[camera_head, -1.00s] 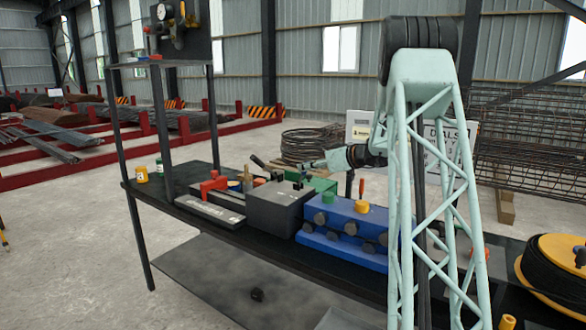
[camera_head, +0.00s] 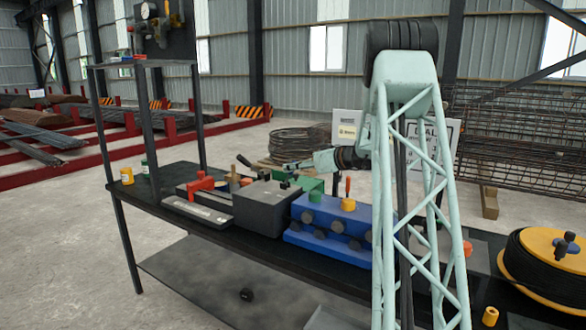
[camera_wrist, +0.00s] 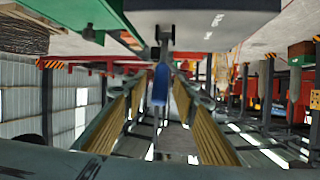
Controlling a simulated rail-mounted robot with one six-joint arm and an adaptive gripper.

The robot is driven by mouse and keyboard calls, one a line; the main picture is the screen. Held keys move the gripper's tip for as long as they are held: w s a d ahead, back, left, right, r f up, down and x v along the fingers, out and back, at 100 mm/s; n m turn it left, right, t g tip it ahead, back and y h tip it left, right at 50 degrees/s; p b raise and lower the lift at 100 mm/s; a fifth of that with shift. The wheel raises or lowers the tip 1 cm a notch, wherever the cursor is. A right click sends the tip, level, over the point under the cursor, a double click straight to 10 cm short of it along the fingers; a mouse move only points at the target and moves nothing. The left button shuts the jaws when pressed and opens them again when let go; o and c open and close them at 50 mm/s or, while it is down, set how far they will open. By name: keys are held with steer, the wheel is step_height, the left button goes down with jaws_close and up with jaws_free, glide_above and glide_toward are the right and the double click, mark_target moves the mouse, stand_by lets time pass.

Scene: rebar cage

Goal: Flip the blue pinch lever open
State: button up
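The blue pinch lever (camera_wrist: 160,85) shows in the wrist view as a small upright blue tab below a dark mount. It lies between the far ends of my gripper's two yellow-padded fingers (camera_wrist: 160,92). The fingers are apart, with a gap on both sides of the lever, and I cannot tell whether either touches it. In the head view my gripper (camera_head: 290,165) is above the back of the grey block (camera_head: 262,210) on the bench. The lever is too small to make out there.
The black bench (camera_head: 180,182) also holds a blue block (camera_head: 325,245) with dark knobs, a red clamp (camera_head: 201,185) and a green box (camera_head: 312,185). A cable spool (camera_head: 545,285) is at the right. A shelf post (camera_head: 153,120) rises at the left.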

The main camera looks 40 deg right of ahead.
steer(key=shift+s+r, duration=0.1)
steer(key=v, duration=1.1)
steer(key=shift+s, duration=0.35)
steer(key=shift+r, duration=0.1)
stand_by(0.3)
